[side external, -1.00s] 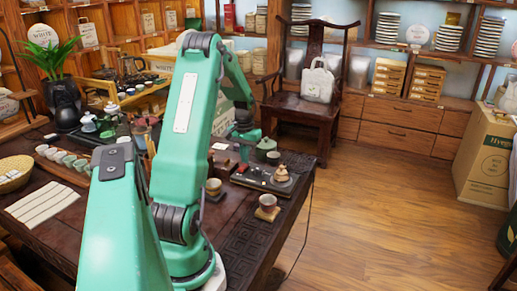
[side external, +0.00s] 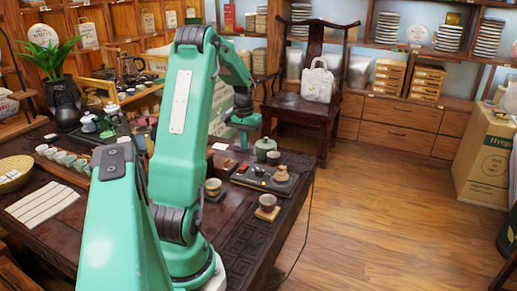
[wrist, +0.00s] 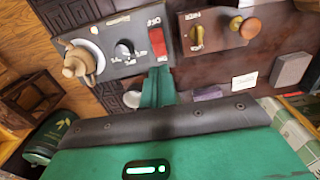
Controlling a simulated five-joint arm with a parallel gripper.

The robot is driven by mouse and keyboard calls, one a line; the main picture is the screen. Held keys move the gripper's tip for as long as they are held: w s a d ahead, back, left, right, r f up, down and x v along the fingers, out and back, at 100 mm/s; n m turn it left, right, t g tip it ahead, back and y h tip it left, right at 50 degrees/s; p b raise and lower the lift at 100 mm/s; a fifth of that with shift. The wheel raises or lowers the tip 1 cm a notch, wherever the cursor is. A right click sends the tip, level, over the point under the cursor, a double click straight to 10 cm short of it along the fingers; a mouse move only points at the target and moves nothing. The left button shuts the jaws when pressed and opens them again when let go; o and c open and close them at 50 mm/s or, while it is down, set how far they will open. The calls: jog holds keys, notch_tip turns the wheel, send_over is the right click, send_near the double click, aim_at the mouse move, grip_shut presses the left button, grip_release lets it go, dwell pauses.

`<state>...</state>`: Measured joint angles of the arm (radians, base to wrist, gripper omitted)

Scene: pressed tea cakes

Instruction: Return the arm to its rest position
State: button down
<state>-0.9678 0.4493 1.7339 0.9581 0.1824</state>
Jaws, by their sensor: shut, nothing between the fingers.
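My gripper (side external: 243,143) is at the end of my green arm, above the far right part of the dark tea table (side external: 244,240). In the wrist view its green fingers (wrist: 158,82) are together with nothing seen between them. They point toward a grey control panel (wrist: 125,45) with a red switch (wrist: 157,41) and a dark knob. I cannot tell how far above the table the fingertips are.
A wooden chair (side external: 300,115) with a white bag stands behind.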

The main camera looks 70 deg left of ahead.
jog(key=shift+r, duration=0.15)
jog(key=w+d+r+m+t, duration=0.1)
jog(key=w+d+r, duration=0.1)
jog(key=d+r, duration=0.35)
jog(key=w+d+r+m+y, duration=0.1)
jog(key=d+r+m, duration=0.1)
jog(key=d, duration=0.6)
jog(key=w+d+r+m+t, duration=0.1)
jog(key=w+d+r, duration=0.1)
jog(key=d+r, duration=0.35)
jog(key=s+d+m+t, duration=0.1)
jog(key=s+d, duration=0.3)
jog(key=d, duration=0.5)
jog(key=s+d+m+t+h, duration=0.1)
jog(key=s+d+m, duration=0.3)
jog(key=d, duration=0.6)
jog(key=shift+s+d+r+t, duration=0.3)
jog(key=shift+s+t, duration=0.3)
jog(key=shift+t, duration=0.2)
jog(key=c, duration=2.1)
grip_release()
